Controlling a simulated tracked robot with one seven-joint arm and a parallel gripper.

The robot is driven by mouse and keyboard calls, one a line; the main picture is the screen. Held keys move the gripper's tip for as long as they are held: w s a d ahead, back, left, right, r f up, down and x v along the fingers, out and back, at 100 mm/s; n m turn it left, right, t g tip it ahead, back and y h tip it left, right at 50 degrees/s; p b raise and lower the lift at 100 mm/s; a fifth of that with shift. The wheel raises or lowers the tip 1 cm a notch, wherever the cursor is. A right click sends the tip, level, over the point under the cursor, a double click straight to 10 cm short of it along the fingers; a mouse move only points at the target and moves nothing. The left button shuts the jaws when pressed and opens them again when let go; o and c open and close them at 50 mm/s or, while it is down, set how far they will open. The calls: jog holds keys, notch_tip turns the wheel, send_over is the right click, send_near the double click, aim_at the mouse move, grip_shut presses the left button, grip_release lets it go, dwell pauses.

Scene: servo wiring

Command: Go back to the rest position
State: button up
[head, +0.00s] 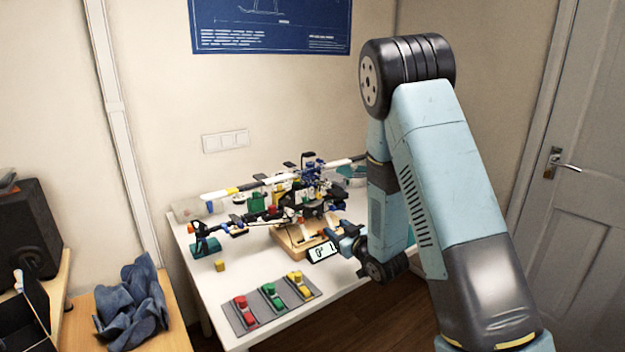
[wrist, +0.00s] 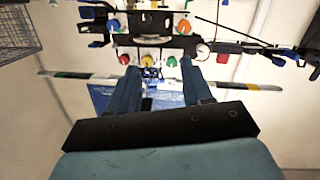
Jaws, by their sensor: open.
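My gripper (wrist: 157,85) is open in the wrist view, its two blue fingers apart with nothing held between them. Beyond the fingertips the wrist view shows the servo assembly (wrist: 155,42) with several coloured round parts. In the head view my gripper (head: 340,236) is at the front right of that assembly (head: 300,190), above the white table (head: 212,290). A small display reading about 0° (head: 322,252) shows beside it. My forearm hides part of the table's right side. I cannot tell whether the fingers touch anything.
A grey tray (head: 237,320) with red, green and yellow parts lies at the table's front. A small yellow block (head: 220,265) lies left of centre. A blue cloth (head: 132,305) and a black speaker (head: 30,232) are at the left. A door (head: 575,230) is at the right.

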jog(key=s+d+r+m+g+h, duration=0.2)
jog(key=s+d+r+m+h, duration=0.25)
jog(key=r, duration=0.45)
jog(key=s+d+r+m+g+h, duration=0.1)
jog(key=s+d+r+h, duration=0.2)
jog(key=s+d+r, duration=0.35)
jog(key=s+d+r+m+g, duration=0.1)
jog(key=s+r+g, duration=0.2)
jog(key=s, duration=0.9)
jog(key=s+d+r+m+g, duration=0.1)
jog(key=s+r, duration=0.4)
jog(key=s, duration=0.8)
jog(key=shift+d+r+m+g+h, duration=0.4)
jog(key=shift+d+g, duration=0.4)
jog(key=shift+g, duration=0.2)
